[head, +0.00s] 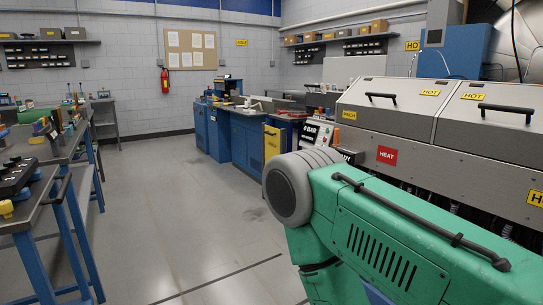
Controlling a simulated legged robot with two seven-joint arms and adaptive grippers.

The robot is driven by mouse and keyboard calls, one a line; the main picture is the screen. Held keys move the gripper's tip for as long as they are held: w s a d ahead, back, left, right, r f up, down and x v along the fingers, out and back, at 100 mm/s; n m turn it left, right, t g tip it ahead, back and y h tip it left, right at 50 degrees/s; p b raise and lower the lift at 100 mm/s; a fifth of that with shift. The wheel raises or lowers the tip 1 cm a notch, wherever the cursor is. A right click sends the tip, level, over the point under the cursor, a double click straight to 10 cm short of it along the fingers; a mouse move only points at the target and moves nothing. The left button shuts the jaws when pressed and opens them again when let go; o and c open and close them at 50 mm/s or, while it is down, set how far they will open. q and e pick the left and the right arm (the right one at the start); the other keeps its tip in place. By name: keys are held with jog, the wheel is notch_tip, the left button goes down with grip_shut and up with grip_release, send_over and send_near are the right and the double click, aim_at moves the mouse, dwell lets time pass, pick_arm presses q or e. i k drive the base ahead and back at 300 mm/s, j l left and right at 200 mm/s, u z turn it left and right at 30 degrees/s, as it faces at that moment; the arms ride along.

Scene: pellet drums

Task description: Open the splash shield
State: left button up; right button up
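I cannot pick out a splash shield for certain. Two grey covers stand shut side by side on the long machine at the right. The left cover (386,104) has a black bar handle and yellow PINCH and HOT labels. The right cover (496,120) has a similar handle and a HOT label. A large green housing (375,235) with vent slots, a long black handle and a grey rounded end fills the lower right and hides part of the machine. Neither of my grippers is in view.
Workbenches with blue legs (77,240) line the left side. Blue cabinets (245,142) and a yellow one (272,143) stand further back. A red fire extinguisher (164,81) hangs on the back wall. The grey floor (190,205) between is clear.

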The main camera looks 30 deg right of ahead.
aim_at(270, 152)
jog(key=i+l+z, duration=0.2)
jog(key=i, duration=0.15)
jog(key=i+z, duration=0.15)
jog(key=i, duration=0.2)
jog(key=i+l+z, duration=0.2)
jog(key=i, duration=1.9)
jog(key=i+j+z, duration=0.15)
jog(key=i, duration=1.9)
